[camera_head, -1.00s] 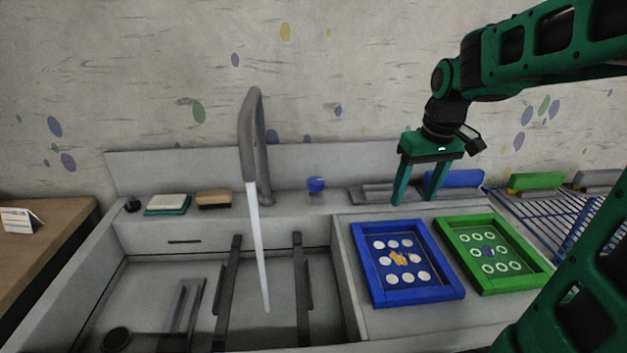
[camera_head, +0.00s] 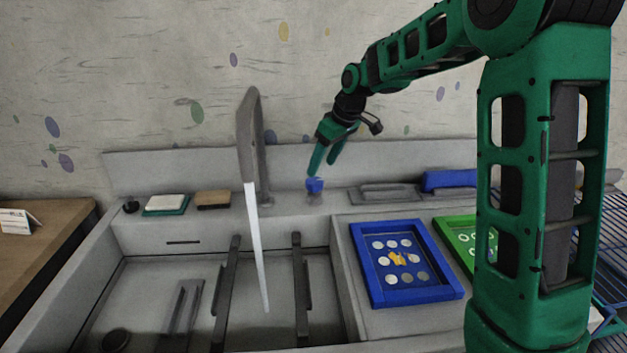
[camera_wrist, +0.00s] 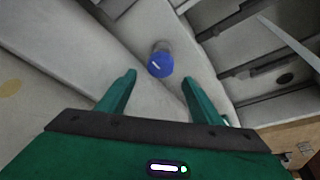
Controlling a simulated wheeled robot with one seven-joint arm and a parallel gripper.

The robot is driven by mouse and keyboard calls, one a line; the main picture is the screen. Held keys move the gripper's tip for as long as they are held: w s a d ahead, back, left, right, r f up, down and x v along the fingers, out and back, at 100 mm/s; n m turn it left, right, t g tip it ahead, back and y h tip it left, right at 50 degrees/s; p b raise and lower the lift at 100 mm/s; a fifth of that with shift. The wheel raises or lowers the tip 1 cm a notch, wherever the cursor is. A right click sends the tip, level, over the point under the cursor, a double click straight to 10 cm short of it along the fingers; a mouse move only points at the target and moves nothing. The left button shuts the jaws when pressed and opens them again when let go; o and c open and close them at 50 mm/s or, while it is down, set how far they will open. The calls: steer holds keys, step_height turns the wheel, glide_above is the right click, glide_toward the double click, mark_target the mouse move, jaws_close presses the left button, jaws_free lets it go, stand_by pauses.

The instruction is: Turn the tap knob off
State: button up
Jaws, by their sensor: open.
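The blue tap knob (camera_head: 314,185) stands on the back ledge of the sink, right of the grey tap (camera_head: 251,140). A white stream of water (camera_head: 258,245) runs from the tap into the basin. My gripper (camera_head: 322,174) is just above the knob in the head view, with its fingers pointing down. My gripper (camera_wrist: 158,78) is open and empty there. Whether a finger touches the knob cannot be told.
A blue frame (camera_head: 405,263) and a green frame (camera_head: 453,240) lie on the right counter, the green one partly hidden by my arm. A sponge (camera_head: 166,204) and a brush (camera_head: 213,199) lie on the ledge at left. A blue item (camera_head: 450,180) lies at the back right.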

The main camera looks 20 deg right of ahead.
mark_target(315, 180)
steer(key=x, duration=0.7)
steer(key=shift+c, duration=0.4)
